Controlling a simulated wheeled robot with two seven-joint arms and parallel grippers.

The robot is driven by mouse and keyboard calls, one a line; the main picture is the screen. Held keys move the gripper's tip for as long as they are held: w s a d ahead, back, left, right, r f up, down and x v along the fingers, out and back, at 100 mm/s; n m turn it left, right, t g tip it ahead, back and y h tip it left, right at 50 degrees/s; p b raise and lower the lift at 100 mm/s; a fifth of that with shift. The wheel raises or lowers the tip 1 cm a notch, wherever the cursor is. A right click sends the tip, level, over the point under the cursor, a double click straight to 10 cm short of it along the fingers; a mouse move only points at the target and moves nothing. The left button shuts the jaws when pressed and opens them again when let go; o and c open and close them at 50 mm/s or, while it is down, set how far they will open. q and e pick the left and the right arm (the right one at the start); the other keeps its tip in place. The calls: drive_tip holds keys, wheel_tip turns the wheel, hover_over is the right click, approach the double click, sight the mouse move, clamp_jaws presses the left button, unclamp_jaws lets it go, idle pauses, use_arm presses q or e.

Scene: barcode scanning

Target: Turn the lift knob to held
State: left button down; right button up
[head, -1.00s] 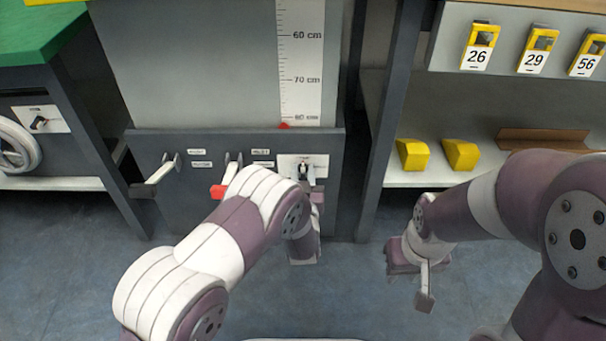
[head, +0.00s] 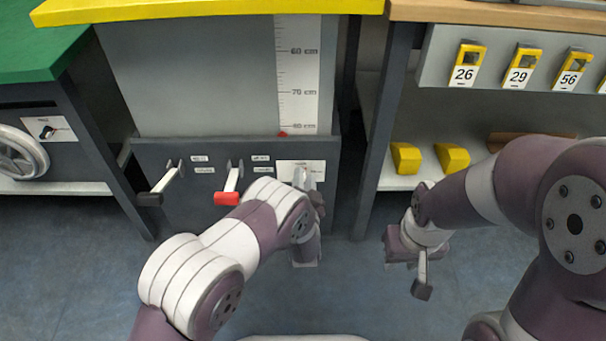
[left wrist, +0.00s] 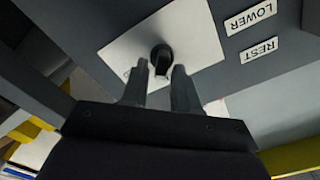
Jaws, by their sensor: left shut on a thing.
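The lift knob (left wrist: 162,58) is black and sits on a white plate (left wrist: 205,42) on the grey panel. In the left wrist view it is between the two fingertips of my left gripper (left wrist: 158,80), which is shut on it. In the head view the same plate (head: 315,166) is at the panel's right, with my left gripper (head: 302,180) in front of it, so the knob and its marks are hidden there. My right gripper (head: 408,268) hangs empty over the floor at the right; its jaw opening is unclear.
Left of the plate, a black-tipped lever (head: 160,187) and a red-tipped lever (head: 230,187) stick out of the panel. A height scale (head: 298,75) rises above, with a red mark near its bottom. A shelf with yellow blocks (head: 405,158) is at the right.

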use_arm(q)
drive_tip(key=m+p, duration=0.1)
drive_tip(key=m, duration=0.1)
drive_tip(key=m+p, duration=0.1)
drive_tip(key=m, duration=0.1)
drive_tip(key=shift+s+d+f+m, duration=0.1)
drive_tip(key=shift+d+f+m, duration=0.05)
drive_tip(key=shift+m, duration=0.15)
drive_tip(key=shift+f+m+p, duration=0.2)
drive_tip(key=shift+m+p, duration=0.1)
drive_tip(key=shift+m, duration=1)
drive_tip(key=shift+f+m+p, duration=0.2)
drive_tip(key=shift+m+p, duration=0.1)
drive_tip(key=shift+m, duration=1)
drive_tip(key=c, duration=1.2)
unclamp_jaws()
drive_tip(key=shift+o, duration=0.2)
